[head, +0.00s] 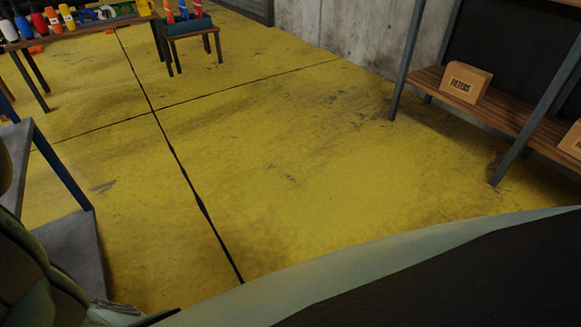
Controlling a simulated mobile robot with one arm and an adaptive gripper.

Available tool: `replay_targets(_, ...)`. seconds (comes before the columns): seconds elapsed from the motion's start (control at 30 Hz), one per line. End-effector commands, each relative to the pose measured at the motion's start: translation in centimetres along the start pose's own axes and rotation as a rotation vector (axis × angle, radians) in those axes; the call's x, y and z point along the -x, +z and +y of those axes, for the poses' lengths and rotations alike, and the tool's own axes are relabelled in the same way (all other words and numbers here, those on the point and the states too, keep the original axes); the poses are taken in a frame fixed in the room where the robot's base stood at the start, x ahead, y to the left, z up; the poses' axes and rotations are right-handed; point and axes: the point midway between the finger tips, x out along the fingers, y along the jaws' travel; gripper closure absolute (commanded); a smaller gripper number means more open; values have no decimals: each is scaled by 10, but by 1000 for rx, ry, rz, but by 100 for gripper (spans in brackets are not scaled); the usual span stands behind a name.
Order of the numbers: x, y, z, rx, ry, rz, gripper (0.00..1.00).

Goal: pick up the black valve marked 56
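I cannot make out a black valve marked 56 in the head view. A table (95,27) at the top left bears several small coloured items, such as an orange cylinder (53,19) and a yellow one (67,15). A few dark items stand among them, too small to read any marking. My gripper is not in view.
A small wooden stool (193,33) bears a teal bin (187,25) with orange and blue items. A wooden shelf (500,112) at the right holds a box marked FILTERS (465,82). A blue-framed grey stand (75,250) is at the left. Yellow floor (270,170) between is clear.

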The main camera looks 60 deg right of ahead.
Motion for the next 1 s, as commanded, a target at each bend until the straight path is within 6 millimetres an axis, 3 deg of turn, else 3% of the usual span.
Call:
replay_targets(0.17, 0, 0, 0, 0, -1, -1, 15)
replay_targets(1.0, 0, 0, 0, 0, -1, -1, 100)
